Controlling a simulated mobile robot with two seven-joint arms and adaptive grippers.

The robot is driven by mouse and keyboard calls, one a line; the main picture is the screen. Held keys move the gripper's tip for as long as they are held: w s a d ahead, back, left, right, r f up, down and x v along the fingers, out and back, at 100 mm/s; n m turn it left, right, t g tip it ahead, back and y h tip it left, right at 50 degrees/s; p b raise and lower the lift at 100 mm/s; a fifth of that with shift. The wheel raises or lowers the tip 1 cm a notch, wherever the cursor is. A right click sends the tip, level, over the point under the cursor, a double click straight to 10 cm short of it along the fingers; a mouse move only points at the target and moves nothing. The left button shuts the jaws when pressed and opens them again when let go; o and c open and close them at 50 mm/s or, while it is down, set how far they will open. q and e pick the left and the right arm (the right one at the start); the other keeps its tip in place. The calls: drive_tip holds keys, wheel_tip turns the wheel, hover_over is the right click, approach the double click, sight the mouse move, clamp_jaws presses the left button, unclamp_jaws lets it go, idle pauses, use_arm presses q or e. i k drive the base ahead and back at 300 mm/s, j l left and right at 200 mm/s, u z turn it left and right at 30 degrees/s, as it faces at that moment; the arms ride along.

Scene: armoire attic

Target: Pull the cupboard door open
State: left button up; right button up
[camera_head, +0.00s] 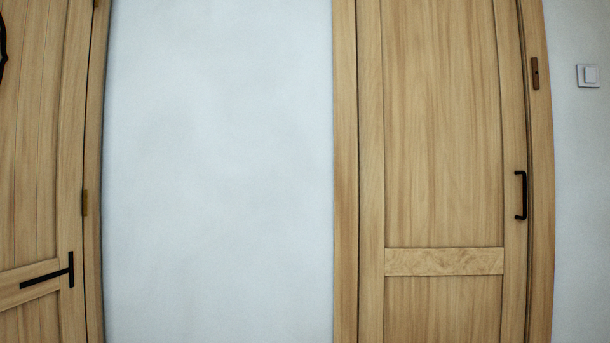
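A light wooden cupboard door (443,130) stands upright on the right side of the head view. It is shut in its wooden frame (345,170). A black vertical bar handle (520,195) sits near its right edge. A paler horizontal rail (444,261) crosses the door below the handle's height. The door's top and bottom run out of view. Neither of my grippers is in view, and nothing touches the handle.
Another wooden door (35,150) stands at the left, with a black T-shaped strap hinge (55,271). A bare white wall (220,170) lies between the doors. A light switch (588,76) and a small brown plate (535,73) are at the right. No obstacle shows.

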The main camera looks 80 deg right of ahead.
sight(444, 243)
drive_tip(key=z, duration=0.45)
drive_tip(key=j+z, duration=0.1)
drive_tip(key=z, duration=0.85)
drive_tip(key=j+z, duration=0.1)
drive_tip(key=z, duration=0.85)
drive_tip(key=k+z, duration=0.1)
drive_tip(key=z, duration=0.85)
